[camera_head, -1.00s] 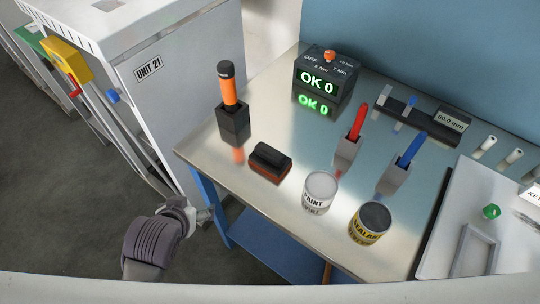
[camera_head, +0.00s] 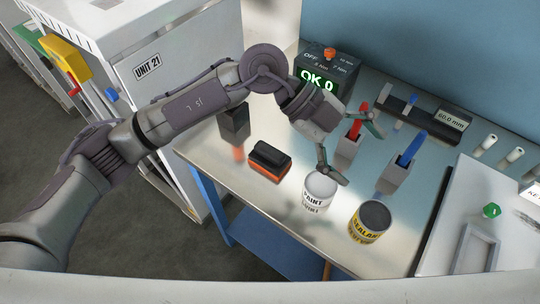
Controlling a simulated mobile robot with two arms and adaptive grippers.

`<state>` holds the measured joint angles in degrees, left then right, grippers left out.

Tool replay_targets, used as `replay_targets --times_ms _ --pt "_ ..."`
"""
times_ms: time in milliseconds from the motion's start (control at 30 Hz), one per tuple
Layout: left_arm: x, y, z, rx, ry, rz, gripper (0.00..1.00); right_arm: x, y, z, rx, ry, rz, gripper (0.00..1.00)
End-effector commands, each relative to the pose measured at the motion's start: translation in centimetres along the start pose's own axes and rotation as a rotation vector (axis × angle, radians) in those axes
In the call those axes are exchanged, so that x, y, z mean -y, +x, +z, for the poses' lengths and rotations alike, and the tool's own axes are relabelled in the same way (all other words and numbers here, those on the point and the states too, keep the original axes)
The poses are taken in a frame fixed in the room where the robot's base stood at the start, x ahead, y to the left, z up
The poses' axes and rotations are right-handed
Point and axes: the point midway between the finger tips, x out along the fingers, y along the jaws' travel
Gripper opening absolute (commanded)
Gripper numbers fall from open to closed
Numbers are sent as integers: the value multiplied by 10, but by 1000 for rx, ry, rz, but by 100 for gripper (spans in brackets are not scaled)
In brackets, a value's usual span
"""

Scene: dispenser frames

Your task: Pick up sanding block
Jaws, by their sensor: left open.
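The sanding block (camera_head: 268,160), black on top with an orange-brown base, lies on the metal workbench (camera_head: 225,166) near its front left edge. My left gripper (camera_head: 352,152) is above the bench, to the right of the block and apart from it. Its fingers are spread, one by the red-handled tool and one by the paint can, with nothing between them that I can see held. My left arm crosses the view from the lower left and hides the orange-handled tool's upper part. My right gripper is not in view.
A paint can (camera_head: 318,192) and a sealant can (camera_head: 369,222) stand right of the block. Holders carry a red handle (camera_head: 359,119) and a blue handle (camera_head: 411,148). A display box (camera_head: 325,72) stands behind. A black holder (camera_head: 233,124) stands left of the block.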

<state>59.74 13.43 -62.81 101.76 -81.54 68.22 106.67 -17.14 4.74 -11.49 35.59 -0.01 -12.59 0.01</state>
Motion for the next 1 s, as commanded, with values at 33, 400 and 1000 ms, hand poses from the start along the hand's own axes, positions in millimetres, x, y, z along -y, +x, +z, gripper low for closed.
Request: replay_targets --times_ms 33,400,1000 --pt "-8 -13 30 167 -42 104 92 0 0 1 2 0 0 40" --pt "-40 -130 129 909 -367 361 92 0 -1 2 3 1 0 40" --pt "-79 -86 187 921 -373 364 92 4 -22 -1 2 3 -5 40"
